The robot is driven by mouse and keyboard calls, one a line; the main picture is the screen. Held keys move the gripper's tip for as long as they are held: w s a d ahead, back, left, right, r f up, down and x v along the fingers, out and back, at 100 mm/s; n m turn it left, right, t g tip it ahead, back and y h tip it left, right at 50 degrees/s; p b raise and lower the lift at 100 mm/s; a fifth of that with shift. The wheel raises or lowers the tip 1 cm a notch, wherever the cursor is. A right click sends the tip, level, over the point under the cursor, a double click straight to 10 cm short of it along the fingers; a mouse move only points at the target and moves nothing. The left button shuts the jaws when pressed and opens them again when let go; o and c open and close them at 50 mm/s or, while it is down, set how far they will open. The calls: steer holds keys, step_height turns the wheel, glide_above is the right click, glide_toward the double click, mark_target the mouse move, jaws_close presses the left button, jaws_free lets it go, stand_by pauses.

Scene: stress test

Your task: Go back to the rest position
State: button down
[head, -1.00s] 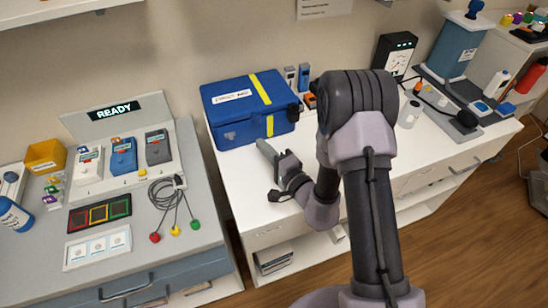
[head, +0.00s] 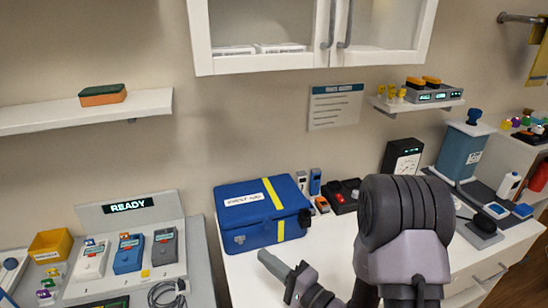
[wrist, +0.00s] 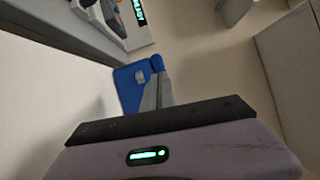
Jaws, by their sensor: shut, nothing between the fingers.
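My gripper (head: 266,258) is in the lower middle of the head view, in front of the blue box and over the white counter. Its grey fingers are shut together with nothing between them. In the wrist view the closed fingers (wrist: 157,92) point toward the blue box (wrist: 130,80), which they partly cover. My arm is bent, with its dark elbow high at the lower right of the head view. Its lower links run off the bottom edge.
The blue box (head: 262,208) with a yellow strap stands on the white counter (head: 330,245). A grey READY station (head: 125,205) is at left. A wall shelf (head: 150,105) and a white cabinet (head: 270,65) hang above. A black gauge device (head: 403,158) stands behind my elbow.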

steer(key=s+a+r+n+g+y, duration=0.3)
steer(key=s+a+r+g+y, duration=0.15)
steer(key=r, duration=0.25)
steer(key=s+a+r+n+g+h, duration=0.1)
steer(key=s+r+n+g+h, duration=0.15)
steer(key=s+g, duration=0.4)
steer(key=s+a+r+n+g+h, duration=0.1)
steer(key=s+n+g+h, duration=0.15)
steer(key=s, duration=0.65)
steer(key=s+d+f+t+h, duration=0.1)
steer(key=s+d+h, duration=0.45)
steer(key=d, duration=0.25)
steer(key=w+d+r+m+t+h, duration=0.2)
steer(key=d+t+h, duration=0.3)
steer(key=d, duration=0.4)
steer(key=shift+w+r, duration=0.5)
steer(key=shift+r, duration=0.3)
